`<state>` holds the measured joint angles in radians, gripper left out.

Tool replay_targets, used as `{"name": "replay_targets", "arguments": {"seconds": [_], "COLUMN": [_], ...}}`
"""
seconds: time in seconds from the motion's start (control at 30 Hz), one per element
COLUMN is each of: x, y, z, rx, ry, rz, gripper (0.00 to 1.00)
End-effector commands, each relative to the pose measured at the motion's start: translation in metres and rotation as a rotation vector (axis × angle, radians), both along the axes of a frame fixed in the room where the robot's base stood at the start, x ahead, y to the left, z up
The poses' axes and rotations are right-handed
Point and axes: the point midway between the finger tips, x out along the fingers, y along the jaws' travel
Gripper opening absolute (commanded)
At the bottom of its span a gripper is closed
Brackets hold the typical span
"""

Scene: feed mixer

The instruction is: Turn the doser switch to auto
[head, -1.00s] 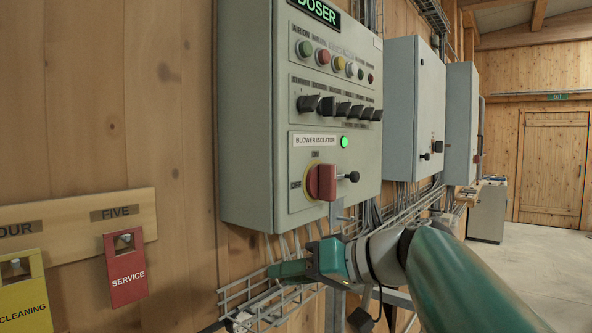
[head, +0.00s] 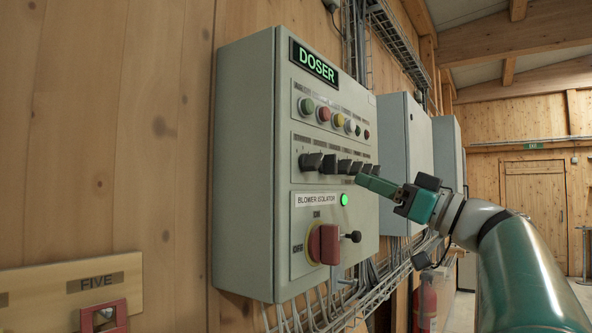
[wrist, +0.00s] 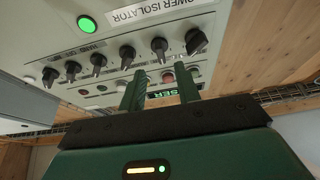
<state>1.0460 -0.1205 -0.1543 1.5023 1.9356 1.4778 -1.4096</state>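The grey cabinet (head: 246,170) marked DOSER hangs on the wooden wall. Its front has a row of several black rotary switches (head: 329,164); they also show upside down in the wrist view (wrist: 127,55). The small labels cannot be read in the head view, so I cannot tell which switch has the auto position. My gripper (head: 362,180) is in front of the panel, just below the right part of the switch row. In the wrist view my gripper (wrist: 160,76) has two fingers apart with nothing between them. Contact with a switch cannot be seen.
A red blower isolator handle (head: 323,244) and a lit green lamp (head: 344,199) sit below the switches. Coloured buttons (head: 324,113) sit above them. More grey cabinets (head: 405,150) stand to the right. A cable tray (head: 375,297) runs below.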

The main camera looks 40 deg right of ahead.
Motion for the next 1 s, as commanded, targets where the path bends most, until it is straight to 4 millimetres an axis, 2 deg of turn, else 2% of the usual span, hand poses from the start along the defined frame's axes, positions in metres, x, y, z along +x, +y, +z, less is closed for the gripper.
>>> {"name": "replay_targets", "arguments": {"seconds": [0.2, 0.4, 0.77, 0.93, 1.0], "x": [0.039, 0.063, 0.07, 0.07, 0.07], "y": [0.014, 0.022, 0.024, 0.024, 0.024], "z": [0.016, 0.026, 0.029, 0.029, 0.029], "rx": [-0.001, 0.0, 0.001, 0.001, 0.001], "ry": [0.001, 0.001, 0.001, 0.001, 0.001], "rz": [0.002, 0.0, -0.001, -0.001, -0.001], "gripper": [0.33, 0.33, 0.33, 0.01, 0.0]}}
